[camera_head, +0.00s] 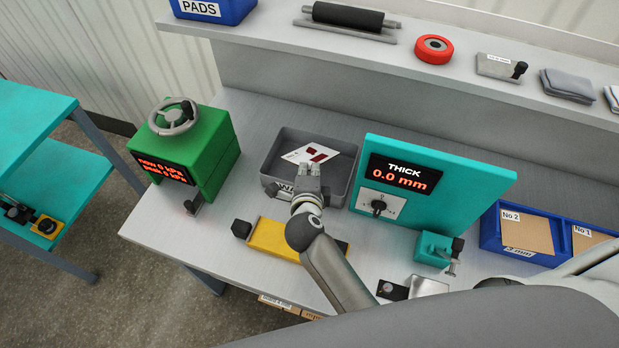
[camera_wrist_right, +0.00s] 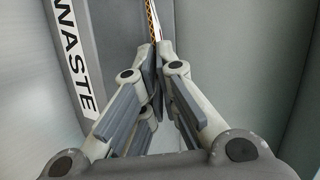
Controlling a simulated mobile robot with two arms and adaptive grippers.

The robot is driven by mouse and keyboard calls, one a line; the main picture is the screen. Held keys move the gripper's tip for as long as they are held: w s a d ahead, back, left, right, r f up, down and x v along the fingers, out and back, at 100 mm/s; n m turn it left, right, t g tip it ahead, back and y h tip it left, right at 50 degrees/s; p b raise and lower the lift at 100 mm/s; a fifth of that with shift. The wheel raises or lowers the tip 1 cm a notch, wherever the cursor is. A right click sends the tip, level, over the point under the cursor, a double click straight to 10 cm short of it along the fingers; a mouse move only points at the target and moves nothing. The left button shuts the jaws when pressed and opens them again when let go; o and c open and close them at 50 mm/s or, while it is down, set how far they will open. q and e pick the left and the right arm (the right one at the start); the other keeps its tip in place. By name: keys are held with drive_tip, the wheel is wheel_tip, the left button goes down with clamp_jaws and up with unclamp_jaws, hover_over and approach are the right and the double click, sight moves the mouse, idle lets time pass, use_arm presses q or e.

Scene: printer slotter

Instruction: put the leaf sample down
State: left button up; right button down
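The leaf sample (camera_head: 297,156) is a thin white sheet with dark red marks. In the head view it shows just beyond my right gripper's fingertips, over the grey waste tray (camera_head: 343,190). My right gripper (camera_head: 309,170) points into the tray from its near side. In the right wrist view its fingers (camera_wrist_right: 156,52) are closed on the thin sheet (camera_wrist_right: 152,18), seen edge-on. The tray wall marked WASTE (camera_wrist_right: 75,50) is at the left there. I cannot tell whether the sheet touches the tray floor. My left gripper is not in view.
A green press (camera_head: 208,145) stands left of the tray, and a teal thickness gauge (camera_head: 462,185) reading 0.0 mm stands right. A yellow block (camera_head: 268,238) lies in front. Blue bins (camera_head: 490,229) are at the far right. A shelf (camera_head: 260,28) runs along the back.

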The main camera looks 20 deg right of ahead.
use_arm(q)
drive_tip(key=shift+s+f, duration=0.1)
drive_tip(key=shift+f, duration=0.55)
use_arm(e)
drive_tip(key=shift+f, duration=0.5)
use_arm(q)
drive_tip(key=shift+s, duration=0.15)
use_arm(e)
drive_tip(key=shift+f, duration=0.6)
drive_tip(key=c, duration=1.6)
unclamp_jaws()
drive_tip(key=shift+c, duration=0.2)
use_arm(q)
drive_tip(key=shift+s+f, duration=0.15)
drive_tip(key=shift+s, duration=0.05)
use_arm(e)
drive_tip(key=shift+r, duration=0.1)
